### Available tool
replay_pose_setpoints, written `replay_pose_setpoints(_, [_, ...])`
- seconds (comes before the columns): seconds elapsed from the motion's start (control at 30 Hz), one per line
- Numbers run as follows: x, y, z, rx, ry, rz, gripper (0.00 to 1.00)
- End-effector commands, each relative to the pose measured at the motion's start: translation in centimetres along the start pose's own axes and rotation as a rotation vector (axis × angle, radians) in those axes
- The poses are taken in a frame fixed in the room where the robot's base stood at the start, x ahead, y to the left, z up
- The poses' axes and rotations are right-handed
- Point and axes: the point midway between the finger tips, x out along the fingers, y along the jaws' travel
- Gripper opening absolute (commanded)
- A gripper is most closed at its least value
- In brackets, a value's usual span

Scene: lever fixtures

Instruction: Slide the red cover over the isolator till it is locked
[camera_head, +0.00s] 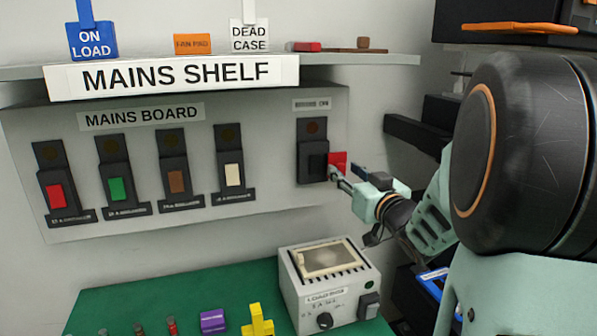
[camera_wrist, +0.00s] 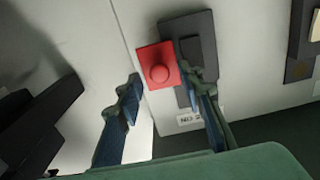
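The isolator (camera_head: 312,166) is a dark switch plate at the right end of the mains board; it also shows in the wrist view (camera_wrist: 205,40). The red cover (camera_head: 338,158) is a square plate beside the isolator, on its right in the head view. In the wrist view the red cover (camera_wrist: 148,54) has a round knob and sits at the plate's left edge. My gripper (camera_head: 342,176) is in front of the cover. In the wrist view my gripper (camera_wrist: 160,82) is open, one finger left of the cover, the other by its right edge, overlapping the isolator. Contact cannot be told.
The mains board (camera_head: 270,195) carries several other switches to the left. The mains shelf (camera_head: 385,59) with tags and small items runs above. Below, a grey instrument box (camera_head: 300,293) stands on a green bench (camera_head: 190,293). Dark blocks (camera_head: 412,132) project at the right.

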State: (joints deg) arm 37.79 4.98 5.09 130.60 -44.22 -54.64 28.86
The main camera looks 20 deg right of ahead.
Motion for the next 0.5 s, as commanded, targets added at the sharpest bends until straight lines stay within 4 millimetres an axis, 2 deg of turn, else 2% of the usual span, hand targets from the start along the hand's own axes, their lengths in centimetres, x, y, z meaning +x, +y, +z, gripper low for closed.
replay_pose_setpoints(0.13, [1.14, -0.05, 0.04, -0.001, -0.001, -0.001, 0.35])
replay_pose_setpoints(0.43, [1.37, -0.03, 0.00, 0.000, 0.000, 0.000, 0.35])
replay_pose_setpoints(0.5, [1.36, -0.03, 0.00, 0.000, 0.000, 0.000, 0.28])
